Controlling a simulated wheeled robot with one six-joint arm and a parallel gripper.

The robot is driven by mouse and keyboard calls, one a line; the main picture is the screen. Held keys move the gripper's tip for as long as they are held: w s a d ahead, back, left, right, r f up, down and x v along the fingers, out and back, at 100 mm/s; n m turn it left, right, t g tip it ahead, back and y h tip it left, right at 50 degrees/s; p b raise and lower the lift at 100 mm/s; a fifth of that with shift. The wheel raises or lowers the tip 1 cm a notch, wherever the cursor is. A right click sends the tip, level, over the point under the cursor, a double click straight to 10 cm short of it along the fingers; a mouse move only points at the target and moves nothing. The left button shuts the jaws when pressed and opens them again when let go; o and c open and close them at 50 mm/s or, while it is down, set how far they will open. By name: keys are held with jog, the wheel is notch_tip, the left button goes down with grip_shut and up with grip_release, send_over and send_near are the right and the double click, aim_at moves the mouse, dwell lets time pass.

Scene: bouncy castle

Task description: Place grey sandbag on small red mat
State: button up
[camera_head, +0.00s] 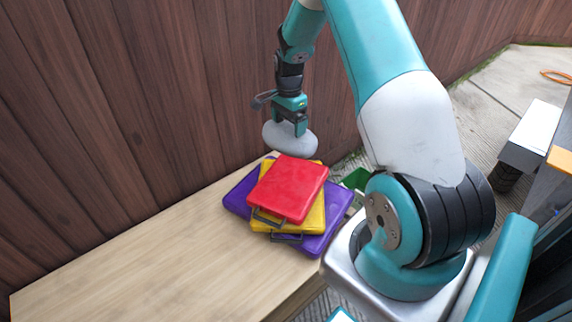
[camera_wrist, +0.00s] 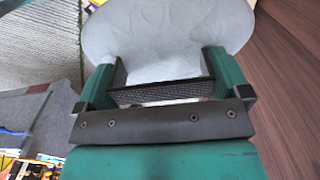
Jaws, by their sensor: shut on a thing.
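A pale grey sandbag (camera_head: 290,140) is held in my gripper (camera_head: 292,122), whose jaws are shut on it. The sandbag also fills the top of the wrist view (camera_wrist: 165,40), between and beyond the fingers. The small red mat (camera_head: 289,187) lies on top of a stack, above a yellow mat (camera_head: 314,217) and a larger purple mat (camera_head: 238,200). The sandbag is near the far edge of the red mat in the head view. I cannot tell exactly how high it is above the stack.
The stack lies at the far end of a light wooden table (camera_head: 150,258), whose left part is bare. A brown wooden fence (camera_head: 120,110) runs close behind the table. A green object (camera_head: 355,180) shows partly just right of the stack.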

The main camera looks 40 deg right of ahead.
notch_tip(320, 180, down, 16)
dwell(0.6)
